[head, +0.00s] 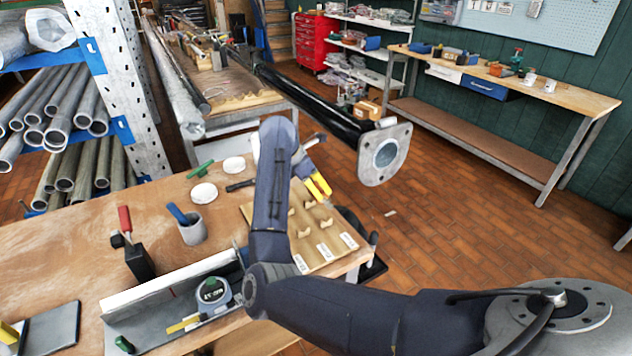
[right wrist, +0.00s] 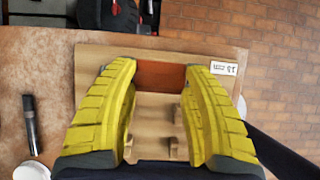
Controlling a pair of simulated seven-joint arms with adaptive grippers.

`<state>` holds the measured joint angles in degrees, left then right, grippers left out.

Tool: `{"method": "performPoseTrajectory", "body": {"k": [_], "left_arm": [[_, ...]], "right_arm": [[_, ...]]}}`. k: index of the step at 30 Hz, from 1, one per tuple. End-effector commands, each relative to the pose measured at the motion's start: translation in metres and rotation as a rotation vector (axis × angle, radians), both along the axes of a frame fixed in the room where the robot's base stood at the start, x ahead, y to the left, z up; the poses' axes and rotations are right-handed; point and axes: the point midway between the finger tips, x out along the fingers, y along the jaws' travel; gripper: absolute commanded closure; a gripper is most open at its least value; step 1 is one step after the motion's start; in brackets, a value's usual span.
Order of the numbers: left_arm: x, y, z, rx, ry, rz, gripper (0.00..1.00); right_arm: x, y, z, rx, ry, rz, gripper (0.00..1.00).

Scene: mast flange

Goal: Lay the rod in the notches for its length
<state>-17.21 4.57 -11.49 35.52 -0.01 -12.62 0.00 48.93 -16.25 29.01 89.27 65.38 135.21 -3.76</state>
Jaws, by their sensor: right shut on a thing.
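The notch board (head: 270,222) lies at the right end of the wooden bench, with pale notched supports (head: 325,223) in pairs and white length labels (head: 325,250) along its near edge. My right gripper (head: 318,187) is over the board's far part. In the right wrist view its yellow fingers (right wrist: 160,82) are shut on a reddish-brown piece, seemingly the rod (right wrist: 160,75), which spans the gap between the fingertips. Its ends are hidden by the fingers. An upside-down label (right wrist: 224,69), seemingly 18 cm, shows beside the right finger. Whether the rod touches the board I cannot tell. My left gripper is out of view.
Left of the board stand a grey cup (head: 192,232), white discs (head: 204,193) and a dark cylinder (head: 240,185). A black mast with a square flange (head: 385,155) projects beyond the bench.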

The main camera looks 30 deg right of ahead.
Motion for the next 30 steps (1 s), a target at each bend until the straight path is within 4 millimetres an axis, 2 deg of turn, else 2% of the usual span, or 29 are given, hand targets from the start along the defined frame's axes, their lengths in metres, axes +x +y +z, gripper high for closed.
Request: {"method": "performPoseTrajectory", "body": {"k": [21, 30], "left_arm": [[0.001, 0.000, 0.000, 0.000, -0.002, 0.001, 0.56], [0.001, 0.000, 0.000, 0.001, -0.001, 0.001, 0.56]], "right_arm": [[0.000, -0.001, -0.045, -0.002, 0.001, 0.000, 0.98], [0.000, 0.000, -0.056, -0.001, 0.000, 0.000, 0.98]]}}
